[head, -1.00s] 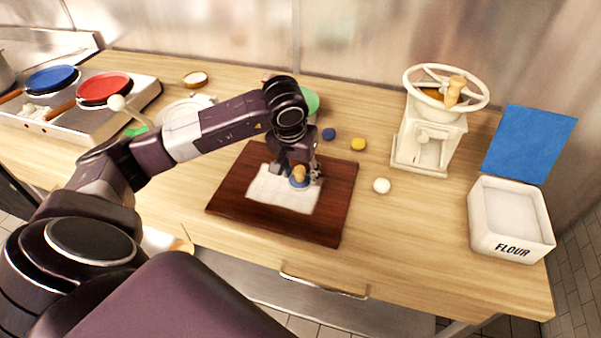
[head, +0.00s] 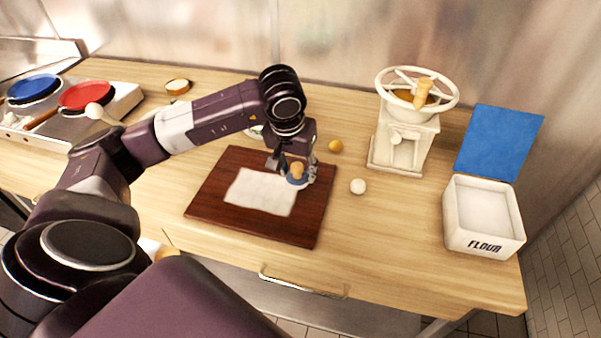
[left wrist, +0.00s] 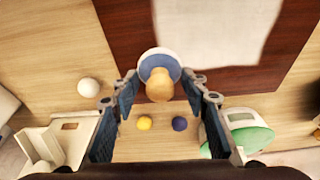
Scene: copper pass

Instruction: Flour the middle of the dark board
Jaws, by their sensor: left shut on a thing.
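The dark board (head: 222,205) lies on the wooden counter. A white, roughly rectangular flour patch (head: 262,192) covers its middle, with bare dark wood around it. My left gripper (head: 291,172) is at the board's far right part, beside the patch. It is shut on a small blue and white shaker with a round wooden knob (head: 297,172). In the left wrist view the shaker (left wrist: 160,72) sits between the fingertips, with the board (left wrist: 130,35) and the patch (left wrist: 215,25) beyond it. I cannot tell how high the shaker is above the board. My right gripper is not in view.
A white ball (head: 358,186) and a yellow ball (head: 335,146) lie right of the board. A dark blue ball (left wrist: 179,123) shows in the wrist view. A grinder (head: 403,140) and the open flour bin (head: 483,217) stand right; a hob with pans (head: 88,97) stands left.

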